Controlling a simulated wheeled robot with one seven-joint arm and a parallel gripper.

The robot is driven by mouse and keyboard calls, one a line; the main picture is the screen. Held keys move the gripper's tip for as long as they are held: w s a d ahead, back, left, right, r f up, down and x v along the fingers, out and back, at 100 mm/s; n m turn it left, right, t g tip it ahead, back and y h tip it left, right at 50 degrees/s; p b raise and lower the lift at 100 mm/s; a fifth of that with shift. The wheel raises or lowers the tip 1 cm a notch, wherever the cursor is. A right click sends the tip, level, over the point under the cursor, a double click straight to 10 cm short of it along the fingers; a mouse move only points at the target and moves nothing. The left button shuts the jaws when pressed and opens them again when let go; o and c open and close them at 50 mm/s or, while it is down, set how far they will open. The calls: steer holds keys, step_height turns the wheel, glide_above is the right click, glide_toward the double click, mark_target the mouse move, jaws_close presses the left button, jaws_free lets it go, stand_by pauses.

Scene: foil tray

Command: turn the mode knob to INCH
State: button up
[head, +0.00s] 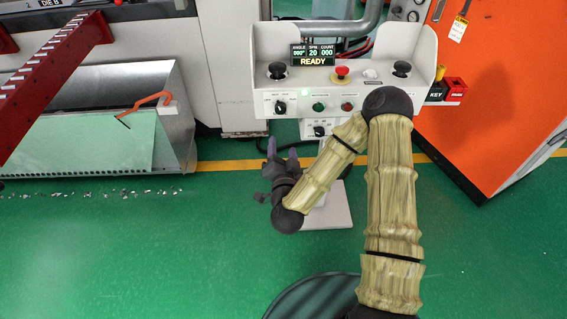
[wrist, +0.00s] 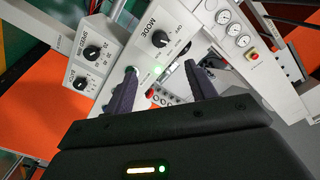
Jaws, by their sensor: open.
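The mode knob (head: 280,107) is a black knob on the left of the pale control box's front. In the wrist view, the mode knob (wrist: 159,39) sits beside the word MODE, with small position labels I cannot read surely; its pointer setting is unclear. My gripper (head: 281,152) is open and empty, below and in front of the box. In the wrist view my gripper's two dark fingers (wrist: 160,72) stand apart, with the knob beyond and above their tips, not between them. The control box (head: 265,45) has a display reading READY.
A speed knob (head: 319,131) is on a smaller box below. Green (head: 319,107) and red (head: 347,106) buttons sit right of the mode knob. A red emergency button (head: 341,71) and black palm buttons are on top. An orange cabinet (head: 500,95) stands right.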

steer(key=s+b, duration=0.2)
steer(key=b, duration=0.1)
steer(key=shift+f, duration=0.1)
stand_by(0.7)
steer(key=s+d+r+n+g, duration=0.2)
steer(key=s+d+n+g, duration=0.6)
steer(key=s+d+g, duration=0.65)
step_height(320, 180, up, 27)
steer(key=s+a+p, duration=0.1)
steer(key=a+p, duration=0.1)
steer(key=p, duration=2.5)
steer(key=shift+s+g, duration=0.4)
steer(key=shift+g, duration=0.05)
